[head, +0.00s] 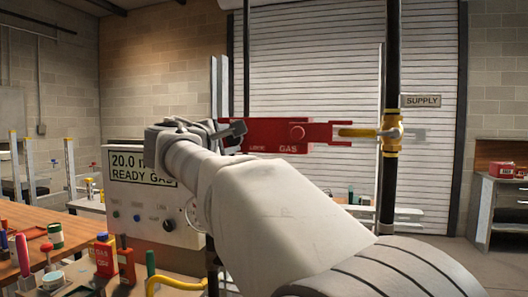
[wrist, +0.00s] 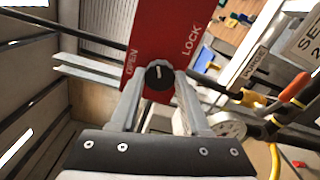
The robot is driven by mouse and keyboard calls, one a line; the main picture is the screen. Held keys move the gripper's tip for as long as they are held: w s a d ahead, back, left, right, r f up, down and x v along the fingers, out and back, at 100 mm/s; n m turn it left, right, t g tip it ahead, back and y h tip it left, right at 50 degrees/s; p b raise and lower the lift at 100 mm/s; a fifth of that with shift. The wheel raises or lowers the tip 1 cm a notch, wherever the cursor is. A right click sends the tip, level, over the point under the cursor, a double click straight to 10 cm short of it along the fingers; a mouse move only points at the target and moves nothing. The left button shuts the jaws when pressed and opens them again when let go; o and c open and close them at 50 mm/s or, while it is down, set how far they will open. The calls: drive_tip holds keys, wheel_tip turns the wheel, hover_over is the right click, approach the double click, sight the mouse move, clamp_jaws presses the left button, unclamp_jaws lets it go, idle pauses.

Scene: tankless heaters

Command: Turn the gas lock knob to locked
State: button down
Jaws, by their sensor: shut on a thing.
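The gas lock knob (wrist: 159,77) is a small round black knob with a white line, set on a red plate (wrist: 168,35) in the wrist view. The plate reads OPEN to the knob's left and LOCK to its upper right. The white line points nearly straight up in that picture, between the two words. My gripper (wrist: 160,84) is shut on the knob, one finger on each side. In the head view the red plate (head: 297,132) is side-on, and my gripper (head: 238,131) is at its left end. The knob is hidden there.
A yellow valve handle (head: 358,132) on a dark vertical pipe (head: 392,60) is at the plate's right end. A grey panel (head: 150,212) with a "READY GAS" display stands behind my arm. A wooden bench (head: 25,215) with bottles and tools is at the left.

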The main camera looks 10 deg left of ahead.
drive_tip(key=m+b, duration=0.2)
drive_tip(key=m, duration=0.1)
drive_tip(key=shift+m, duration=0.6)
drive_tip(key=shift+c, duration=1.9)
unclamp_jaws()
drive_tip(key=shift+s+b, duration=0.1)
drive_tip(key=shift+b, duration=0.2)
drive_tip(key=s+a+b, duration=0.1)
drive_tip(key=s, duration=1.6)
drive_tip(key=shift+a, duration=0.25)
